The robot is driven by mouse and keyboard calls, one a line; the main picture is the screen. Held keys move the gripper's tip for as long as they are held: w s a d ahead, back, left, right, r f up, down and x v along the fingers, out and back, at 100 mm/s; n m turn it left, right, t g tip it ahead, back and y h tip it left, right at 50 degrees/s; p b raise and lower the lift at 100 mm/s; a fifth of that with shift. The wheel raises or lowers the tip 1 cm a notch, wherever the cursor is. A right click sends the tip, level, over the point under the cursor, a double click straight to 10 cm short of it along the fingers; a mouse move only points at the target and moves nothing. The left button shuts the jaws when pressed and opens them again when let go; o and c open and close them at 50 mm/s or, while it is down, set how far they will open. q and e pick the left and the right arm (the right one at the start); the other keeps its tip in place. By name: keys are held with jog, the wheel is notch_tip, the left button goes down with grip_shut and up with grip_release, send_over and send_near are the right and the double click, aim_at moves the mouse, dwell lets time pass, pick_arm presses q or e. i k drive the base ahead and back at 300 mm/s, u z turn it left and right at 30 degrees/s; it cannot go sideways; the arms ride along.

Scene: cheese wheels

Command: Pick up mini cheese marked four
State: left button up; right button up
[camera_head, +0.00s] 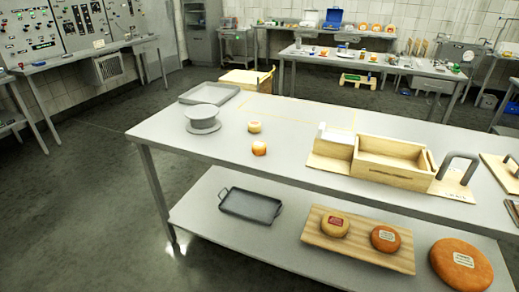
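Two mini cheeses stand on the grey table top (215,163), left of its middle. Neither of my grippers is in view.
A grey round stand (202,119) and a tray (209,94) lie left of the cheeses. A wooden box (388,160) stands to their right. The lower shelf holds a grey tray (251,206), a cheese board (345,251) and a large orange cheese wheel (460,265).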

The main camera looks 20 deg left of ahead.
aim_at(258, 148)
jog(key=k, duration=0.65)
jog(key=z, duration=0.6)
jog(key=i, duration=0.75)
jog(key=z, duration=0.35)
jog(key=i, duration=1.05)
jog(key=u, duration=0.55)
